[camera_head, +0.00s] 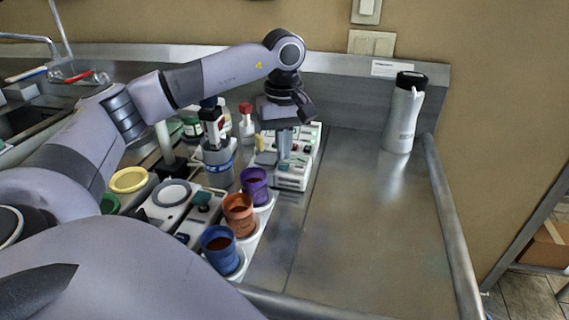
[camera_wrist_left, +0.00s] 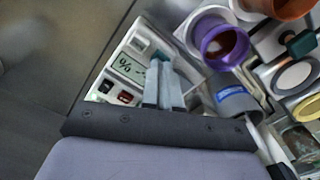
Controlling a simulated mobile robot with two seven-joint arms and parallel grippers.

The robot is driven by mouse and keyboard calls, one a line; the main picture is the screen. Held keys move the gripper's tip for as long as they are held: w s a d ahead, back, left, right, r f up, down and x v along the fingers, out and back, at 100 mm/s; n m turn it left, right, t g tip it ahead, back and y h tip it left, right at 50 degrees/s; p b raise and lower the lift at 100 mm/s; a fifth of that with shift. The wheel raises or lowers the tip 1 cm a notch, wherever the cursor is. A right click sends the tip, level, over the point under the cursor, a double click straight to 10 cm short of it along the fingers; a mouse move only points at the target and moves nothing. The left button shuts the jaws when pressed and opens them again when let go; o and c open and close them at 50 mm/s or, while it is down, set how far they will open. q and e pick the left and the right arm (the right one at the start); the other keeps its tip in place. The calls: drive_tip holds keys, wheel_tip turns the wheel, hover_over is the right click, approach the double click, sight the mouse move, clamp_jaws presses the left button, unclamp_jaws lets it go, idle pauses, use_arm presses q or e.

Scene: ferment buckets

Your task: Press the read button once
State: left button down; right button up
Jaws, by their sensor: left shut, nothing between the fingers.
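A white meter (camera_head: 291,182) stands on the steel counter. In the left wrist view the meter (camera_wrist_left: 139,40) has a small display (camera_wrist_left: 127,66) with a % sign, a red button (camera_wrist_left: 124,98) and a dark button (camera_wrist_left: 105,87). I cannot read any button label, so I cannot tell which is the read button. My left gripper (camera_head: 284,156) points down over the meter, with its fingers together and empty. Its fingertips (camera_wrist_left: 160,64) show beside the display in the left wrist view; whether they touch the meter is unclear. My right gripper is not in view.
Purple (camera_head: 254,187), orange (camera_head: 239,215) and blue (camera_head: 219,247) buckets stand in a row near the meter. A grey container (camera_head: 218,165) with a blue label is left of it. A white-grey bottle (camera_head: 403,115) stands at the back right. The counter's right side is clear.

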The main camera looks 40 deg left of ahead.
sight(284, 165)
use_arm(q)
drive_tip(key=shift+f+b, duration=0.65)
drive_tip(key=shift+f, duration=0.4)
drive_tip(key=shift+r, duration=0.15)
wheel_tip(284, 165, up, 6)
drive_tip(key=p, duration=0.5)
